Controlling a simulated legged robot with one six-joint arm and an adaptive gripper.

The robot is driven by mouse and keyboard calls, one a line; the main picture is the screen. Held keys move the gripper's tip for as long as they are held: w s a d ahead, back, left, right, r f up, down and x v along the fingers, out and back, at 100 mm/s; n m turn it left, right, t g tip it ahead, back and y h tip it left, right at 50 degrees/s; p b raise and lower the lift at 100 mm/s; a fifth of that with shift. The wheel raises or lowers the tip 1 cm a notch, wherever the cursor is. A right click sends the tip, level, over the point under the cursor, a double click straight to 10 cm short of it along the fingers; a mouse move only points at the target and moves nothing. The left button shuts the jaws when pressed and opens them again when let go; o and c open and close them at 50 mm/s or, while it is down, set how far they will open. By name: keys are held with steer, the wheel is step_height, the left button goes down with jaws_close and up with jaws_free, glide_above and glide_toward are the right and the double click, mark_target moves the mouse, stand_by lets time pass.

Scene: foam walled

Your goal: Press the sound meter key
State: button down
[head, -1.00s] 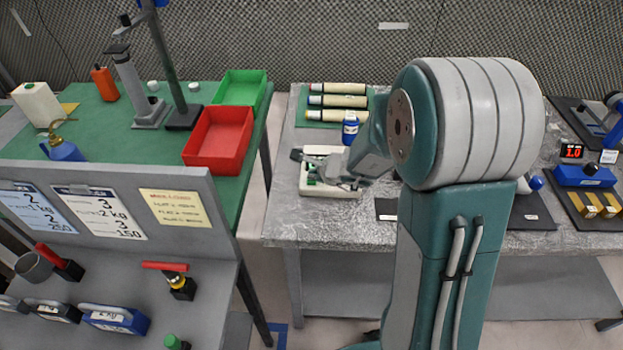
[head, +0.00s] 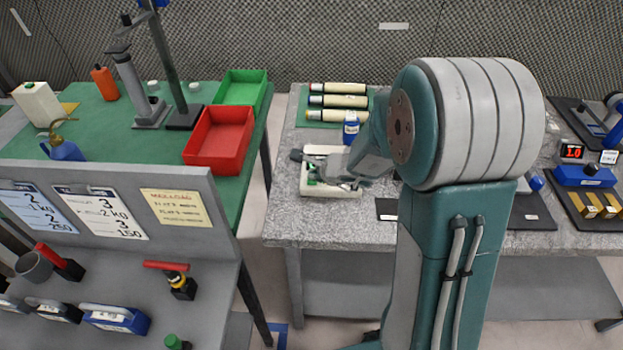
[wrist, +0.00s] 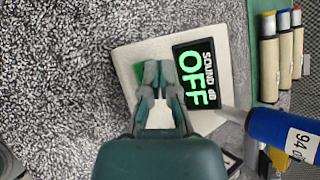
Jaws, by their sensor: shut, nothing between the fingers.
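A green key (wrist: 139,78) on the box is mostly hidden behind my fingers in the wrist view, and some green (head: 312,181) shows under the gripper in the head view. My gripper (wrist: 158,72) is shut and empty, its fingertips over the box beside the display. In the head view my gripper (head: 318,168) covers part of the box. I cannot tell whether it touches the key.
Several cream tubes (head: 338,101) lie on a green mat behind. The table in front of the meter (head: 320,222) is clear.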

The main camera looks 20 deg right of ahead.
steer(key=shift+f, duration=0.15)
steer(key=shift+f, duration=0.25)
steer(key=shift+r, duration=0.5)
steer(key=shift+r, duration=3)
